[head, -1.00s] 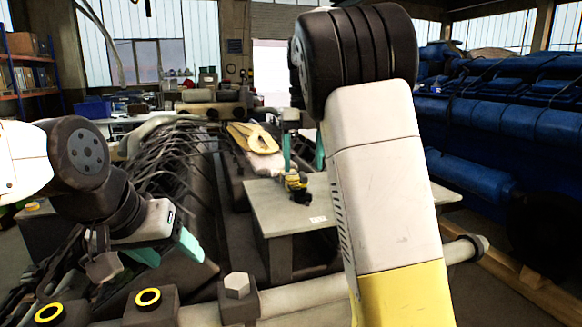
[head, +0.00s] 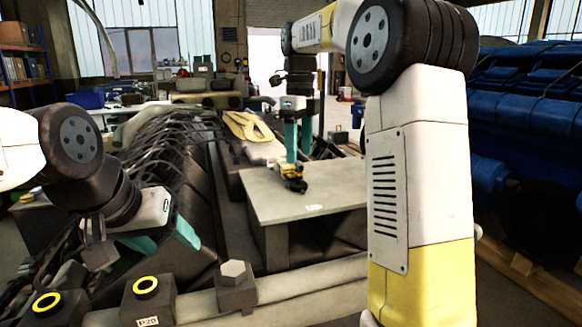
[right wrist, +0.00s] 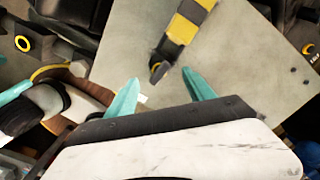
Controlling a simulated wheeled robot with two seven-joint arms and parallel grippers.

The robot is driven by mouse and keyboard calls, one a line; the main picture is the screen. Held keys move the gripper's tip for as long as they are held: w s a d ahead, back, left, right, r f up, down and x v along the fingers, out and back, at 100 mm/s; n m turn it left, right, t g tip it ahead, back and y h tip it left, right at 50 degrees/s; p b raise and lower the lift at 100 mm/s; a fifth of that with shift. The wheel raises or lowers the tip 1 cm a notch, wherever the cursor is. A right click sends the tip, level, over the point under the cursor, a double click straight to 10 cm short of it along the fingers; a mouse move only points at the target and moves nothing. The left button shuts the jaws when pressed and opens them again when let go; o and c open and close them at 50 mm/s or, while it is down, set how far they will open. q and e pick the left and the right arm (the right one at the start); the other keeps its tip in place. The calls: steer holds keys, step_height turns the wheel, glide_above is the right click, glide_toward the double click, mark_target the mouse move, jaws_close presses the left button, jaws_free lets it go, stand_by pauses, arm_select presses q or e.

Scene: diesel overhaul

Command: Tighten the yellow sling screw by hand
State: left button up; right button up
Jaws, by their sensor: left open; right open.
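A small yellow-and-black piece (head: 291,172) sits on the grey table. In the right wrist view a yellow-and-black striped part (right wrist: 185,25) ends in a dark tip. I cannot tell which part is the sling screw. A flat yellow sling (head: 248,126) lies further back on the engine. My right gripper (head: 298,140) is open and points down above the yellow-and-black piece. In the right wrist view (right wrist: 160,78) the dark tip shows between its teal fingers, with no clear contact. My left gripper (head: 166,241) is open and empty at the left, away from the table.
The grey table (head: 310,208) is mostly bare. A pale bar (head: 290,287) with a block and bolt head (head: 234,272) runs along the front. Two dark blocks with yellow rings (head: 146,286) stand at front left. Large blue engines (head: 525,110) fill the right.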

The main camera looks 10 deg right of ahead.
mark_target(299, 163)
steer(key=n, duration=1.2)
steer(key=shift+n, duration=0.4)
steer(key=n, duration=1.2)
steer(key=shift+n, duration=0.4)
steer(key=shift+f, duration=2.5)
steer(key=shift+c, duration=0.4)
jaws_close()
